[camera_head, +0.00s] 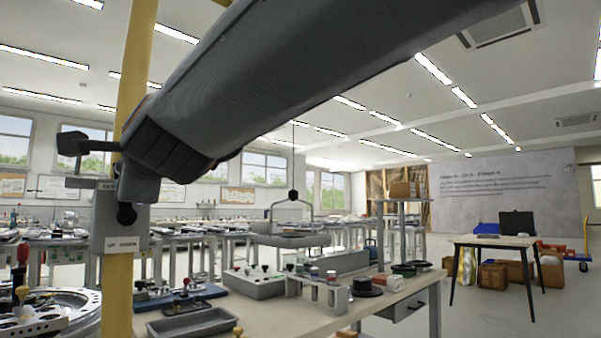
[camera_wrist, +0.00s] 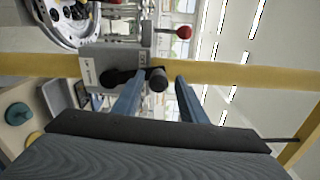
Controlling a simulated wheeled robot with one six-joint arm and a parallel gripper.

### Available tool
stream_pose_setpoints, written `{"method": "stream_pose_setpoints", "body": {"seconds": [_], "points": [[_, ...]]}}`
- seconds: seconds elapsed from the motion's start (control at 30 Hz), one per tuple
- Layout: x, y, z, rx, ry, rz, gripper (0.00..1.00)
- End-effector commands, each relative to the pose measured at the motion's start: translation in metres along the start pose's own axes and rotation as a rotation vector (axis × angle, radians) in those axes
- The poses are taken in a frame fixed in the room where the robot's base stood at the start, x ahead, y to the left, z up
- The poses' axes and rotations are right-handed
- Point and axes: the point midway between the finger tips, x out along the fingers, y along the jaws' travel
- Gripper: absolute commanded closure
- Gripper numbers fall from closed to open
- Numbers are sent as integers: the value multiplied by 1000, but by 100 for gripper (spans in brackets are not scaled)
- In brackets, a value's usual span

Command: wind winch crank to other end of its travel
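The winch is a grey box (camera_head: 120,228) with small labels on a yellow post at the left of the head view; it also shows in the wrist view (camera_wrist: 97,72). A black round part (camera_head: 127,214), probably the crank's hub, is on its face. In the wrist view the crank's dark knob (camera_wrist: 157,79) stands beside the black hub (camera_wrist: 114,78). My gripper (camera_wrist: 158,90) is open, its two blue-grey fingers apart on either side of the knob, with gaps visible. In the head view my arm hides most of the gripper and crank.
The yellow post (camera_head: 119,290) stands close to my arm. A workbench (camera_head: 290,318) with trays, jars and a rack lies to the right. A round silver device (camera_head: 45,312) is at lower left. A red ball knob (camera_wrist: 184,32) shows beyond the post. Open floor lies farther right.

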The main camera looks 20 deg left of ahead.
Motion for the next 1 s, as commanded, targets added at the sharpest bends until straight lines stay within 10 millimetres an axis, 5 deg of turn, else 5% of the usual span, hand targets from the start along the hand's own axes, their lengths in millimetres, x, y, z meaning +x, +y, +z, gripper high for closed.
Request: {"method": "stream_pose_setpoints", "body": {"seconds": [0.27, 0.7, 1.0], "points": [[-10, 0, 1, 0, -2, 0, 62], [-70, 0, 0, 0, 0, 0, 62], [-78, 1, -1, 0, 1, 1, 62]]}}
